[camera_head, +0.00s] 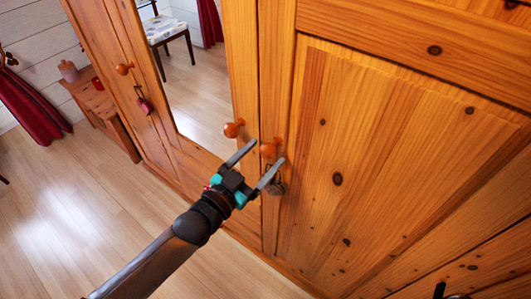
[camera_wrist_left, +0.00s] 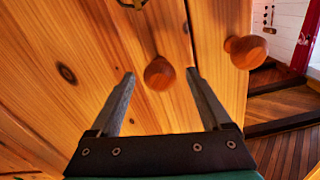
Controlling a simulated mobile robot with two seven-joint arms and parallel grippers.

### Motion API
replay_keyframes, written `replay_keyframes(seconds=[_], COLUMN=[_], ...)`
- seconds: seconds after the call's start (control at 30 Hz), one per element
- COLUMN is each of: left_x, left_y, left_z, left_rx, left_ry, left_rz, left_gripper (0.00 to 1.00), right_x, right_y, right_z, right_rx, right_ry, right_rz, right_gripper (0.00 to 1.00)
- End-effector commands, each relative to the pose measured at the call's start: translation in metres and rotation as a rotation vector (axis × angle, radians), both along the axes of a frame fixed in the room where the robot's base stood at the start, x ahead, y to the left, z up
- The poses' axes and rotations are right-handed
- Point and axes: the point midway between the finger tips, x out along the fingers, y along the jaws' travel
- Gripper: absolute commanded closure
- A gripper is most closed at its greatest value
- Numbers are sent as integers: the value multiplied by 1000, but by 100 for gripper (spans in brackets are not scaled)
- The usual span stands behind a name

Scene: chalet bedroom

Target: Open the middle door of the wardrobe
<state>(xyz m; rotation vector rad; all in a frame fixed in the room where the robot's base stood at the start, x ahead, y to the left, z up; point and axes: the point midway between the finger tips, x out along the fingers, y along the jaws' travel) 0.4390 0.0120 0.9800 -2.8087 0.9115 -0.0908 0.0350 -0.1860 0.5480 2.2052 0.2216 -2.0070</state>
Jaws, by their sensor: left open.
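The wooden wardrobe (camera_head: 420,140) fills the right of the head view. Its middle door (camera_head: 238,60) carries a mirror and has a round orange knob (camera_head: 233,128); that knob shows at the right in the left wrist view (camera_wrist_left: 246,52). The right-hand door's knob (camera_head: 268,148) lies close beside it and appears between my left fingertips in the left wrist view (camera_wrist_left: 159,73). My left gripper (camera_head: 267,152) is open and empty, pointing at the wardrobe front. Contact with the knob is not clear. A dark tip at the bottom right edge may be my right gripper.
A padlock-like tag (camera_head: 277,186) hangs below the right-hand knob. A small wooden table (camera_head: 104,106) stands at the left. The light wood floor (camera_head: 60,210) in front is clear.

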Motion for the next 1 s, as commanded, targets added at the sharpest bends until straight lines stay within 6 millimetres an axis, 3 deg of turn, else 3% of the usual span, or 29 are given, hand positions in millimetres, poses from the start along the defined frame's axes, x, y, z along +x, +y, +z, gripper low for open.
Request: replay_keyframes(seconds=[0.47,1.0], left_x=[12,11], left_y=[-9,-9], left_z=[0,0], left_rx=[0,0], left_ry=[2,2], left_rz=[-1,-1], left_gripper=[19,77], right_x=[0,0], right_y=[0,-3], right_z=[-2,-2], right_rx=[0,-5], right_ry=[0,1], right_rz=[1,4], right_gripper=[50,50])
